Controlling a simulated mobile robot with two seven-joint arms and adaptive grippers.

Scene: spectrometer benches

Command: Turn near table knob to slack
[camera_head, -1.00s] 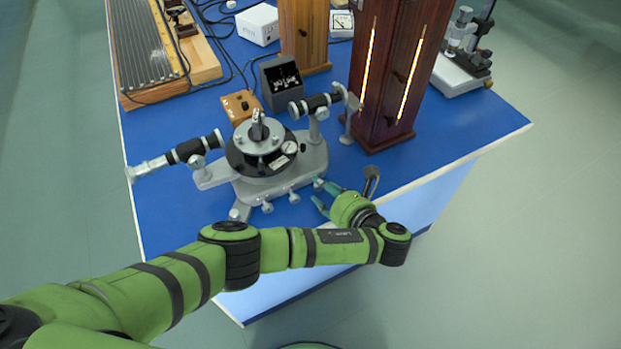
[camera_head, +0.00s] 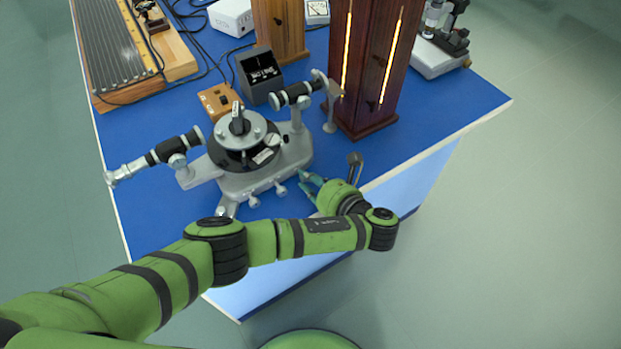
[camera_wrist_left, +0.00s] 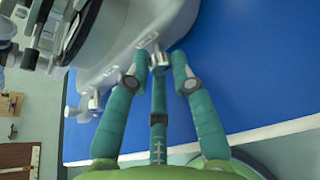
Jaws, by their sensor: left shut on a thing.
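The grey spectrometer (camera_head: 290,155) stands near the front of the blue bench, with a round dark table on top and several small metal knobs along its front side. My left gripper (camera_head: 308,181) is at the rightmost of these front knobs. In the left wrist view its teal fingers (camera_wrist_left: 158,66) are around a small metal knob (camera_wrist_left: 159,59) below a small label, and are shut on it. Another front knob (camera_wrist_left: 94,103) is apart from the fingers. The label's text is too small to read. My right gripper is not in view.
A tall dark wooden lamp housing (camera_head: 372,65) with glowing slits stands right of the spectrometer. A dark grey box (camera_head: 259,75) and a small orange-brown box (camera_head: 218,100) are behind it. The blue bench top (camera_head: 440,120) is clear at the right, up to its edge.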

